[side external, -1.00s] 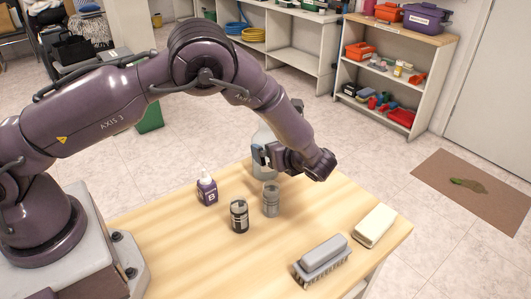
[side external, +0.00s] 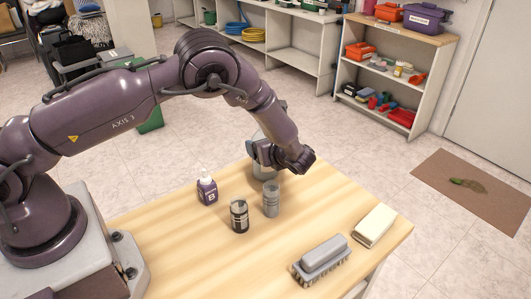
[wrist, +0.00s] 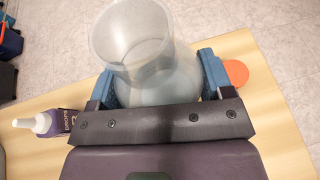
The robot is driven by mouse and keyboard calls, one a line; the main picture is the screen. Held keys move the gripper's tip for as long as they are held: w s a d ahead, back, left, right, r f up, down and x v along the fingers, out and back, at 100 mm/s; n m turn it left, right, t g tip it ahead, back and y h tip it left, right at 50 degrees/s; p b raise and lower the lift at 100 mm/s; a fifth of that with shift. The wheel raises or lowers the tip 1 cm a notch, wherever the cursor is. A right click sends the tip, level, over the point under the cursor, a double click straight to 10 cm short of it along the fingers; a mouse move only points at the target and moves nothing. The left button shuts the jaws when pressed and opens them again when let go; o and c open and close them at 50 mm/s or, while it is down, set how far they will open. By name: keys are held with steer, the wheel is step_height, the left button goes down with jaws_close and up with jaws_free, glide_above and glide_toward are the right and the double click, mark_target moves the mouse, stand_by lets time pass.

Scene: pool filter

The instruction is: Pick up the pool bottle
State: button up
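A large translucent, pale bottle (wrist: 140,40) with a wide mouth and a broader lower body stands on the table in the wrist view. It is the likeliest pool bottle. In the side view it is mostly hidden behind my gripper (side external: 262,155), with a pale part (side external: 264,173) showing below. My gripper (wrist: 160,85) has its two blue fingers spread wide, one on each side of the bottle's body. I cannot tell whether they touch it. A small purple bottle (side external: 207,190) with a white nozzle stands to the left; it also shows in the wrist view (wrist: 60,122).
A dark jar (side external: 239,216) and a grey jar (side external: 271,200) stand close in front of my gripper. A grey brush (side external: 321,258) and a cream block (side external: 374,226) lie at the table's right. An orange disc (wrist: 236,72) lies beside the right finger.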

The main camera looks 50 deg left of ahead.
steer(key=c, duration=0.3)
steer(key=shift+r, duration=0.1)
